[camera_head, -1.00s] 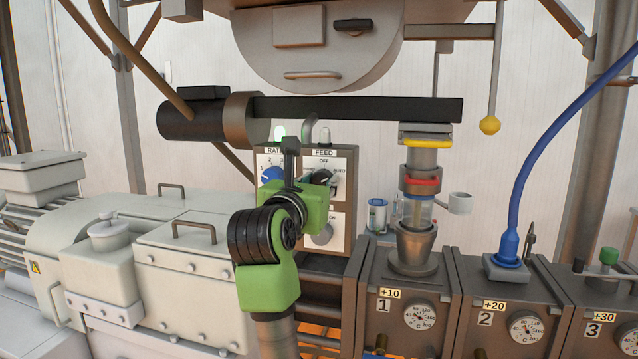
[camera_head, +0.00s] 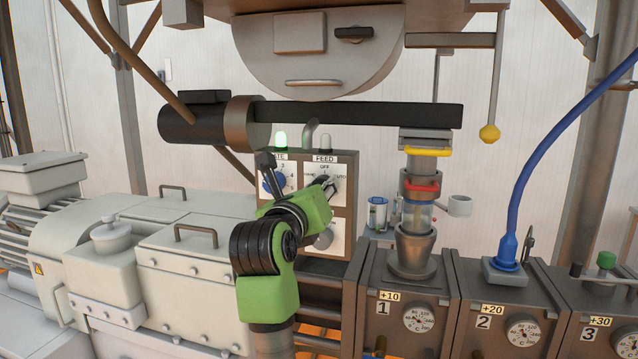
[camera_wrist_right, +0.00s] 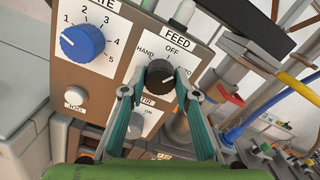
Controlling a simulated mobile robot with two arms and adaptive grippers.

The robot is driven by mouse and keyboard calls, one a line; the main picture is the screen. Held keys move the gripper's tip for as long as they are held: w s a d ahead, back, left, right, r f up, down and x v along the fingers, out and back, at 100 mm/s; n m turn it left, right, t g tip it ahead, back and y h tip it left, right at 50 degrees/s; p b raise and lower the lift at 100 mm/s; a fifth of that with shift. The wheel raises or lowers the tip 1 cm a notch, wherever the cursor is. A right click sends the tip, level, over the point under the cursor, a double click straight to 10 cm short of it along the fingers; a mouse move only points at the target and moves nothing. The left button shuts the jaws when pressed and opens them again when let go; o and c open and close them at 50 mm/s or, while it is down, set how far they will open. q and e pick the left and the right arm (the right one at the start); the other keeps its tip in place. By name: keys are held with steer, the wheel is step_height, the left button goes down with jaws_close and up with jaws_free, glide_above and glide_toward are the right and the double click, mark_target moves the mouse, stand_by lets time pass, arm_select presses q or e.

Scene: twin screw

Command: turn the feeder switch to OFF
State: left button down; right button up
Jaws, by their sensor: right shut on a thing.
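The feeder switch is a black knob (camera_wrist_right: 160,76) under the FEED label, with HAND at upper left and OFF above it. A small light mark on the knob appears to point right, away from OFF. In the wrist view my right gripper (camera_wrist_right: 161,84) has one finger on each side of the knob and is shut on it. My left gripper is not in view.
The blue RATE knob (camera_wrist_right: 82,42) is left of the switch. Below are a white push button (camera_wrist_right: 75,96) and another knob, partly hidden. A green lamp (camera_head: 281,139) glows on the panel. The feeder tube (camera_head: 422,215) stands to the right.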

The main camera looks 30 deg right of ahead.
steer(key=shift+n+p, duration=2.35)
steer(key=shift+n, duration=0.95)
steer(key=o, duration=1.1)
steer(key=shift+d, duration=0.1)
step_height(320, 180, up, 10)
steer(key=shift+s+d+f, duration=0.1)
steer(key=shift+s, duration=0.05)
steer(key=shift+w, duration=0.3)
